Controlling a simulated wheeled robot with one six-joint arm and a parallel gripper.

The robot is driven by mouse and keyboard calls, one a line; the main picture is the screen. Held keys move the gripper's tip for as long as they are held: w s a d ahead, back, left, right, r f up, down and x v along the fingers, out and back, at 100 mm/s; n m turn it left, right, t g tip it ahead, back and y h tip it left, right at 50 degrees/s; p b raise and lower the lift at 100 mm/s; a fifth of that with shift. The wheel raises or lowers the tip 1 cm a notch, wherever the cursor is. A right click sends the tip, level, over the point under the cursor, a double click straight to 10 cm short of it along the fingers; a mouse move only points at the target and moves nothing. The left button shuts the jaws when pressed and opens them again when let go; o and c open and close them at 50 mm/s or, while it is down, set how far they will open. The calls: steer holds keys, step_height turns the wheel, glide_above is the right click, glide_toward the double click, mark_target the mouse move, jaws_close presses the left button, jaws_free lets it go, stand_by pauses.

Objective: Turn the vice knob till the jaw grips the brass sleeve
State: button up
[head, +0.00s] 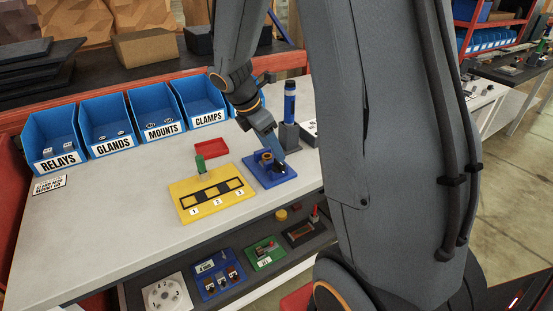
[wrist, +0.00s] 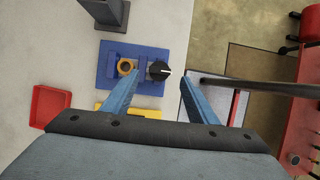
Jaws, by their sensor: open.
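The blue vice (head: 262,178) stands on the light worktop, and it also shows in the wrist view (wrist: 105,73). The brass sleeve (wrist: 124,66) sits upright in it as a ring, beside a blue jaw block. Whether the jaw touches the sleeve I cannot tell. The black vice knob (wrist: 159,70) is at the vice's right edge in the wrist view, with a white pointer line aimed right. My gripper (wrist: 160,77) is open and empty, its two blue fingers on either side of the knob in that view. Contact with the knob is not visible. In the head view my gripper partly covers the vice.
A yellow numbered plate (head: 213,205) lies left of the vice. A red tray (head: 211,147) is behind it. A grey stand holding a blue cylinder (head: 290,103) rises close behind the vice. Blue labelled bins (head: 107,122) line the back. The worktop's left part is mostly clear.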

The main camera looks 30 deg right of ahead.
mark_target(277, 162)
steer(key=shift+x, duration=2.75)
steer(key=c, duration=1.1)
steer(key=shift+o, duration=0.2)
